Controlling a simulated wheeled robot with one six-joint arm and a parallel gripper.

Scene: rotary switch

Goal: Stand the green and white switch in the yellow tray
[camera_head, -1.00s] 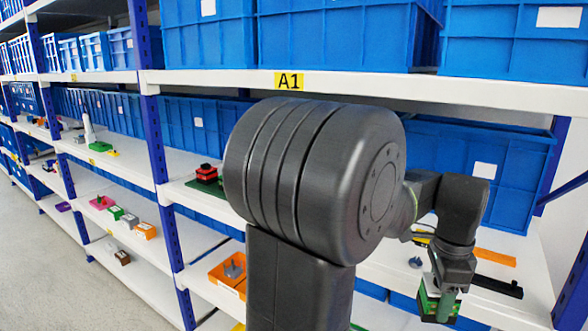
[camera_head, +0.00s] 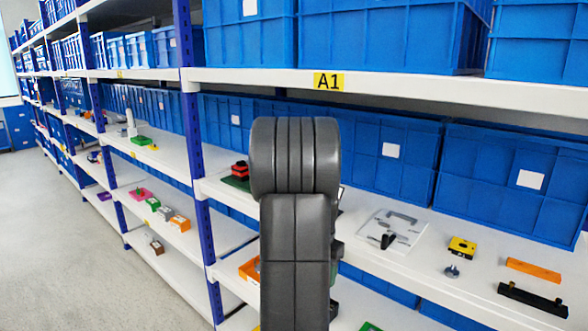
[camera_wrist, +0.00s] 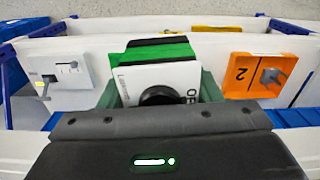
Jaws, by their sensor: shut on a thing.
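The green and white switch (camera_wrist: 160,78) shows in the wrist view, with a white face, a black round knob and a green and black body behind. My gripper (camera_wrist: 160,92) is shut on it, with a grey-green finger on either side. The switch's lower part is hidden by the gripper body. A yellow surface (camera_wrist: 215,28) at the top of the wrist view may be the yellow tray; only a strip shows. In the head view my arm hides the gripper and the switch almost entirely.
In the head view, a white plate (camera_head: 393,232), yellow block (camera_head: 461,247), orange bar (camera_head: 533,270) and black bar (camera_head: 533,298) lie on the shelf.

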